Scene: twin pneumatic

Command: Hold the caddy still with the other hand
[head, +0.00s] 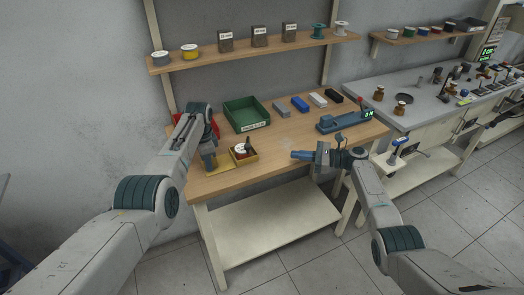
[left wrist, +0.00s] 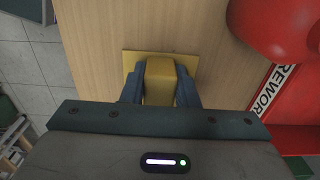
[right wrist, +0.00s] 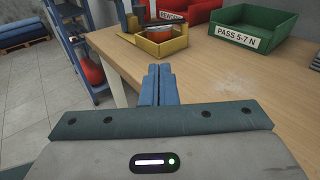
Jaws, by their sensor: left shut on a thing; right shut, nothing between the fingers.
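A small yellow open box (head: 252,156), which looks like the caddy, stands near the table's front left with a round piece and a dark piece in it. It also shows in the right wrist view (right wrist: 172,47). My left gripper (head: 210,167) is just left of the box, pointing down. In the left wrist view it is shut on a yellow block (left wrist: 160,78) over a flat yellow plate (left wrist: 130,57); I cannot tell whether these belong to the box. My right gripper (head: 294,155) is shut and empty, apart from the box, to its right at the table's front edge.
A red REWORK bin (left wrist: 287,105) is beside my left gripper, with red rounded shapes over it. A green PASS bin (head: 247,115) stands behind the box. Several blocks (head: 300,103) and a blue device (head: 340,121) are at the back right. Wooden table (head: 275,147) is bare between box and device.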

